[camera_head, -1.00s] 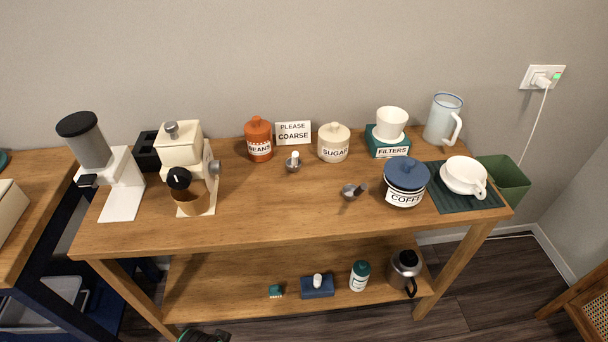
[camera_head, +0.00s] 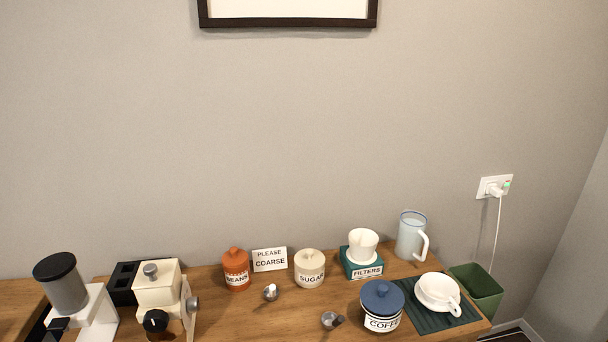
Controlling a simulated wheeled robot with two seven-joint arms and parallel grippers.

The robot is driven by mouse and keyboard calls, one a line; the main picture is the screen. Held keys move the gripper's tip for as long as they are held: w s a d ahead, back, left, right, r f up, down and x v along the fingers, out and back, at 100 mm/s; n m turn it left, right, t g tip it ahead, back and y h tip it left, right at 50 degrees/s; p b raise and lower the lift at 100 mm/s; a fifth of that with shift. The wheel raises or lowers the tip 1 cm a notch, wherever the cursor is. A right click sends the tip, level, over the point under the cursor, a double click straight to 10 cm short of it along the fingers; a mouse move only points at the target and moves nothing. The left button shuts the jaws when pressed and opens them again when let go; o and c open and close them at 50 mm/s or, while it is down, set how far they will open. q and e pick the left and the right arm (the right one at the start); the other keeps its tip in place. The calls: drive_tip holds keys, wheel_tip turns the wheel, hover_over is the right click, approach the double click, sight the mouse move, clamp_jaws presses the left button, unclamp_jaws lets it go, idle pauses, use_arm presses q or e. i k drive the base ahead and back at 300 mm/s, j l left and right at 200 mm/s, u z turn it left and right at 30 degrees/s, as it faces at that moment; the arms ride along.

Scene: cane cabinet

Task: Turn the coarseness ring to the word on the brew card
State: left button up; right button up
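The brew card (camera_head: 270,260) stands at the back of the wooden counter and reads "PLEASE COARSE". A cream grinder (camera_head: 158,284) stands at the left of the counter, with a grey knob on top, a grey knob (camera_head: 193,304) on its right side and a black knob (camera_head: 156,321) low at the front. A white grinder with a grey hopper (camera_head: 66,290) and black lid stands further left. I cannot tell which part is the coarseness ring, and no ring markings are readable. Neither of my grippers is in view.
Orange BEANS jar (camera_head: 236,270), cream SUGAR jar (camera_head: 310,268) and blue-lidded COFFEE jar (camera_head: 381,305) stand on the counter. A FILTERS box (camera_head: 361,263), a jug (camera_head: 411,236), a white cup (camera_head: 437,291) on a dark mat and two small metal items fill the rest.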

sight(193, 303)
drive_tip(key=i+u, duration=0.15)
drive_tip(key=u, duration=0.35)
drive_tip(key=i+l+u, duration=0.15)
drive_tip(key=u, duration=0.3)
